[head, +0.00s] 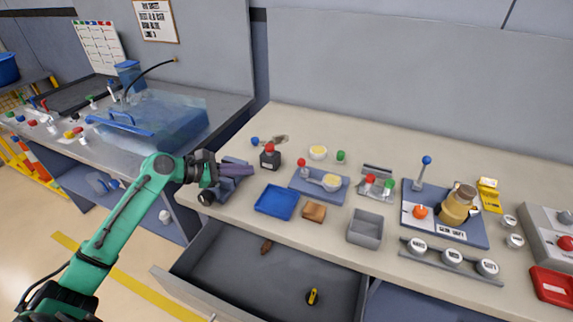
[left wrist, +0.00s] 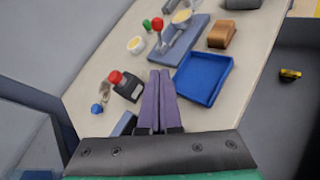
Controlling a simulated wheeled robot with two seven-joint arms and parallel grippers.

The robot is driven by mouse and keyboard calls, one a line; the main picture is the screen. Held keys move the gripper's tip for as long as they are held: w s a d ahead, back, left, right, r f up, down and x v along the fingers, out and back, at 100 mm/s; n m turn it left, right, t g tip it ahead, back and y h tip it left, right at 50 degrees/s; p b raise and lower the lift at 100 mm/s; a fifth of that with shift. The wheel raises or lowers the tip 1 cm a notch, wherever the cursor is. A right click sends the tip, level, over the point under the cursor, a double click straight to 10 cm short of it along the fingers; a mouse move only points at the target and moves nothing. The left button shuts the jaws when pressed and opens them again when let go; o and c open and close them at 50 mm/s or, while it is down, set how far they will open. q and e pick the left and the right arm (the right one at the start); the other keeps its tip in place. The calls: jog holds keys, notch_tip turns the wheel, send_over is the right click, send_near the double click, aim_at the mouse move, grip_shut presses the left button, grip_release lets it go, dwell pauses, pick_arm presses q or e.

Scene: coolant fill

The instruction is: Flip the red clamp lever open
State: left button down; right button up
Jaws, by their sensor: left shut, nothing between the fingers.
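Several red-knobbed pieces stand on the bench, and I cannot tell for sure which is the clamp lever. One red knob (head: 302,162) is on an upright stick on a blue-grey plate (head: 313,190); it also shows in the left wrist view (left wrist: 158,24). Another red knob (head: 270,148) tops a small black block (head: 270,161), left of that plate. My left gripper (head: 252,171) has purple fingers, shut and empty, left of and apart from the black block; in the left wrist view the fingertips (left wrist: 160,73) point toward the blue tray and plate. My right gripper is not visible.
A blue tray (head: 277,202) and a brown block (head: 314,212) lie near the bench's front edge. A drawer (head: 260,270) stands open below. A blue-grey piece (head: 229,184) sits under my left fingers. A grey bin (head: 366,229) is farther right.

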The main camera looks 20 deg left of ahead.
aim_at(303, 166)
pick_arm(q)
jog(key=p+x, duration=0.1)
jog(key=x, duration=0.8)
jog(key=shift+w+r+p, duration=0.15)
jog(key=shift+p, duration=0.2)
jog(key=d, duration=0.1)
jog(key=w+d+p, duration=0.1)
jog(key=w+d, duration=0.1)
jog(key=shift+d+r+p, duration=0.3)
jog(key=shift+r+p, duration=0.05)
jog(key=shift+p, duration=0.05)
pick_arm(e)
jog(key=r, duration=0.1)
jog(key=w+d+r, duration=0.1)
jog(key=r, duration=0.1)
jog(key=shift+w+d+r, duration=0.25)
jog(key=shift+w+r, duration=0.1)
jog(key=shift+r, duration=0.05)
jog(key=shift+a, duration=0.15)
pick_arm(q)
jog(key=shift+w, duration=0.1)
